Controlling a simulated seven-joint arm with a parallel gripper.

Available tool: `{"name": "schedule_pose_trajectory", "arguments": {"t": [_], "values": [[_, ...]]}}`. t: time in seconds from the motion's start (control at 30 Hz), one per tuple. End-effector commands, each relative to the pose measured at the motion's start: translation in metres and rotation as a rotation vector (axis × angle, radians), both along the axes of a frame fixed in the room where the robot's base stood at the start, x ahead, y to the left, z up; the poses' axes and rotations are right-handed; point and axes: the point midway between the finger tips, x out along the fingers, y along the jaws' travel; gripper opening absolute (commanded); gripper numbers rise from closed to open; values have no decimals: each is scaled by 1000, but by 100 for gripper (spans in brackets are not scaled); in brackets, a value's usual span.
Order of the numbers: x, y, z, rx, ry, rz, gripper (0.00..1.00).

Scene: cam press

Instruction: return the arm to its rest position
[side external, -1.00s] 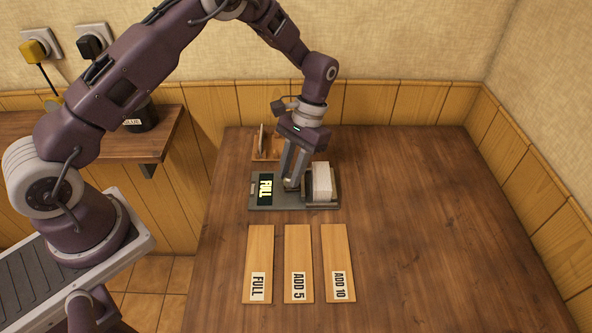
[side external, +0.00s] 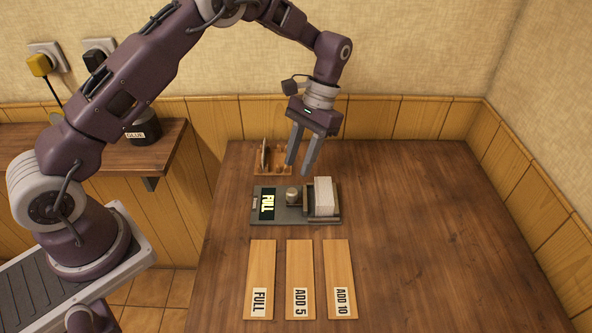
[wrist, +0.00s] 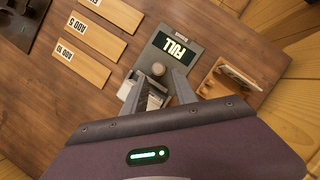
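My gripper (side external: 298,168) hangs in the air above the back of the grey press device (side external: 277,218), fingers pointing down. Its two fingers are apart with nothing between them. The wrist view also shows the spread fingers (wrist: 157,88). A white block, perhaps a paper stack (side external: 323,196), stands in a dark holder at the device's right end. The wrist view shows the knob (wrist: 158,69) and the display (wrist: 175,47) too.
Three wooden plates lie in front: FULL (side external: 261,270), ADD 5 (side external: 300,270) and ADD 10 (side external: 339,270). A small wooden rack (side external: 268,169) stands behind the device, close to my fingers. A dark jar (side external: 145,128) sits on the left shelf. The table's right side is clear.

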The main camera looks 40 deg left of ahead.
Motion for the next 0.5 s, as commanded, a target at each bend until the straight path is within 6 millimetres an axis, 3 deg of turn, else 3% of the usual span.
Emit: {"name": "schedule_pose_trajectory", "arguments": {"t": [0.2, 0.27, 0.37, 0.5], "values": [[0, 0, 1, 0, -2, -1, 34], [-1, 0, 10, -1, -17, 0, 34], [-9, 2, 57, -5, -100, 2, 34], [-53, 7, 147, -13, -291, 5, 34]]}}
